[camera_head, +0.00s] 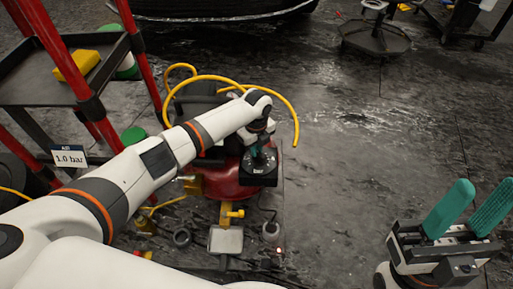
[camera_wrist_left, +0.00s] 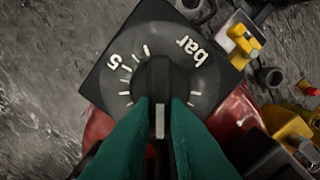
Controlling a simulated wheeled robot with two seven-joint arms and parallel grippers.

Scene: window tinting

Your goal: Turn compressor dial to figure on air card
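The compressor (camera_head: 232,180) is red and stands on the floor. Its square black dial plate (camera_head: 262,178) is largely under my left gripper (camera_head: 262,158). In the left wrist view the plate (camera_wrist_left: 108,84) shows "bar", "5" and white tick marks, and some of the scale is hidden. The black dial knob (camera_wrist_left: 157,75) sits between the two green fingers of my left gripper (camera_wrist_left: 160,125), which look closed on it. A white line runs along the knob. The air card (camera_head: 70,157) at the left reads "1.0 bar". My right gripper (camera_head: 466,215) is open and empty, fingers up.
A red-framed cart with a dark tray (camera_head: 45,78) and a yellow block (camera_head: 76,66) stands at the left. A yellow hose (camera_head: 285,98) arches over the compressor. Yellow fittings (camera_head: 231,213) sit at its front. The floor to the right is largely clear.

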